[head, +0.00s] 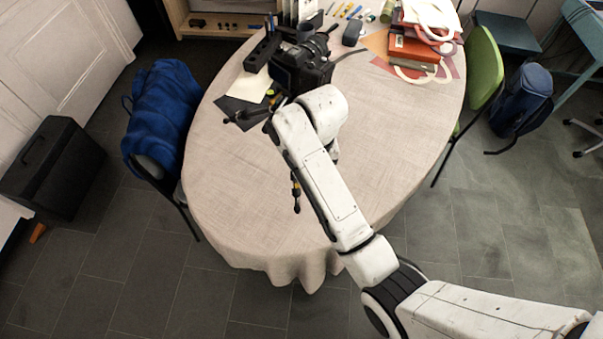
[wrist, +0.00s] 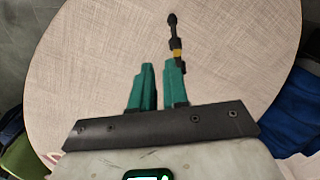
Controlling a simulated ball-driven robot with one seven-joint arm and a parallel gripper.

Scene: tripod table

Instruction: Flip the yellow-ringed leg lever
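The tripod stands on the far half of the table with a black camera (head: 303,66) on top. One black leg with a yellow ring (head: 296,190) shows beside my forearm in the head view, its upper part hidden by my arm. In the wrist view this leg (wrist: 175,38) runs up from behind the right finger, with the yellow ring just above that fingertip. My gripper (wrist: 160,66) has two teal fingers with a narrow empty gap between them. I cannot tell whether the right finger touches the leg. My gripper is hidden in the head view.
Another tripod leg (head: 246,116) points left. The beige tablecloth (head: 225,185) is clear at the near left. A dark case (head: 352,32), pens and a red-orange stack (head: 410,45) lie at the back. Chairs with a blue jacket (head: 160,110) and green back (head: 483,65) flank the table.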

